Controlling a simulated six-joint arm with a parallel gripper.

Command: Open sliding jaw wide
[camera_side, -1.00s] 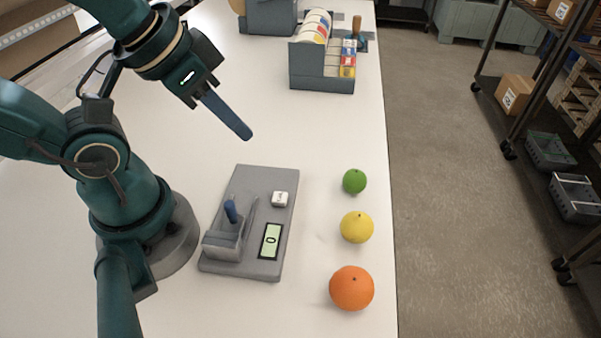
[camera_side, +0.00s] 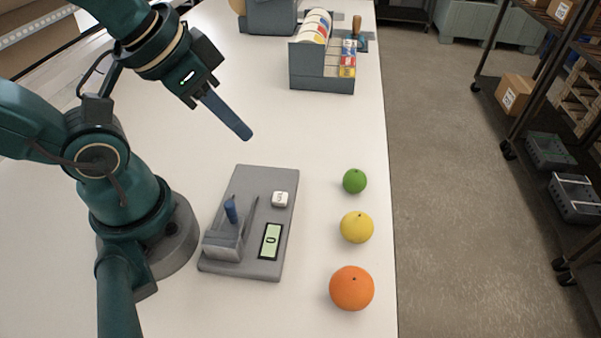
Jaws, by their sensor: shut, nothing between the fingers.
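A flat grey measuring device (camera_side: 270,188) lies on the white table in front of my arm. Its sliding jaw (camera_side: 226,241), a grey block with an upright blue handle (camera_side: 231,209), sits at the near left part of the base. A thin upright plate (camera_side: 252,214) stands close to the block. A small display (camera_side: 271,241) reads 0, and a white button (camera_side: 280,199) sits above it. My gripper (camera_side: 246,134) is shut and empty, its blue fingers together, in the air above and beyond the device's far edge, apart from the handle.
A green fruit (camera_side: 354,181), a yellow fruit (camera_side: 356,227) and an orange fruit (camera_side: 352,288) stand in a row near the table's right edge. A grey rack with tape rolls (camera_side: 322,84) stands at the back. The table between rack and device is clear.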

